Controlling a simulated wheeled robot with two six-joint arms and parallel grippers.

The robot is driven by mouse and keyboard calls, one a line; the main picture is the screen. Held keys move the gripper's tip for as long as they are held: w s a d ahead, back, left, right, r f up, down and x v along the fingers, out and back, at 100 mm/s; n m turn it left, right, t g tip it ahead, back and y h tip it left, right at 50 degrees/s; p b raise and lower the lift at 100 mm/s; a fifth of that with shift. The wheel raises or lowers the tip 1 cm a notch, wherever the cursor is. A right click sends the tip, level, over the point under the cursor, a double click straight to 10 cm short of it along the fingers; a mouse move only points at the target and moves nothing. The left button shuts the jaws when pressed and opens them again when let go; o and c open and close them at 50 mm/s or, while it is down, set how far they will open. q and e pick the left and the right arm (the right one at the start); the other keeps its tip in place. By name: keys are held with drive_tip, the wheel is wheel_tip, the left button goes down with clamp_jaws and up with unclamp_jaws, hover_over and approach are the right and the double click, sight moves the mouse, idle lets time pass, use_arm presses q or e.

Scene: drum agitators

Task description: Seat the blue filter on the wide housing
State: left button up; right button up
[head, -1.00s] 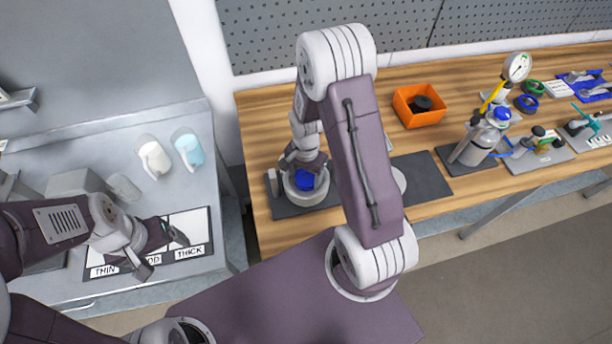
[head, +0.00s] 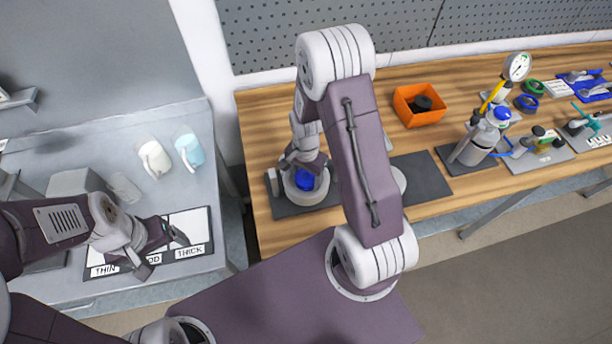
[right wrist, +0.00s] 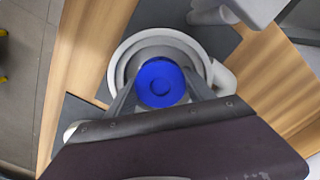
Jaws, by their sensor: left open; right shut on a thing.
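The blue filter (head: 305,182) is a round blue piece with a ring-shaped top, also clear in the right wrist view (right wrist: 161,83). My right gripper (head: 308,170) is shut on it, with one finger on each side in the right wrist view (right wrist: 160,92). The filter sits within the outline of a wide light-grey round housing (head: 302,199), whose rim surrounds it in the right wrist view (right wrist: 133,51). The filter's underside is hidden, so I cannot tell whether it touches the seat. My left gripper (head: 163,253) is open and empty over the labelled mat.
An orange bin (head: 419,105) and a gauge cylinder (head: 483,143) stand to the right. Cups (head: 154,158) stand on the left grey table.

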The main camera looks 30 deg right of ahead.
drive_tip(key=o, duration=1.4)
wheel_tip(320, 180, up, 9)
drive_tip(key=shift+s+b, duration=0.1)
drive_tip(key=shift+b, duration=0.25)
